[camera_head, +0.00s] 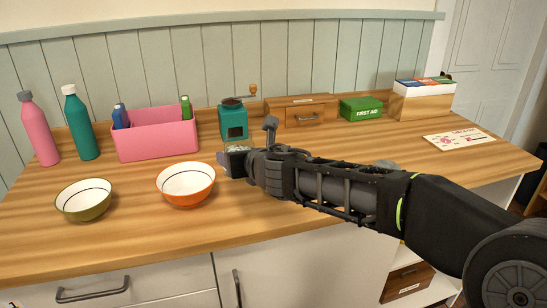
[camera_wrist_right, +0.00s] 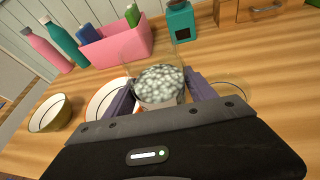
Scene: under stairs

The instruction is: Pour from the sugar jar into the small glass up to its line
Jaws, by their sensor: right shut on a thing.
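My right gripper (camera_wrist_right: 160,98) is shut on a clear jar with whitish grains (camera_wrist_right: 160,84), which I take to be the sugar jar. In the head view the jar (camera_head: 237,148) shows at the end of my right arm, right of the orange bowl; the gripper (camera_head: 238,163) partly hides it. I cannot tell if the jar touches the counter. In the right wrist view a faint clear round rim (camera_wrist_right: 240,86) shows just right of the gripper; it may be the small glass, but its line cannot be made out. My left gripper is not in view.
An orange bowl (camera_head: 186,184) and an olive bowl (camera_head: 84,200) stand left on the wooden counter (camera_head: 130,243). Behind are two bottles, a pink bin (camera_head: 157,136), a teal grinder (camera_head: 233,122), a wooden drawer box and a green first-aid box (camera_head: 361,108). A card (camera_head: 459,139) lies right.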

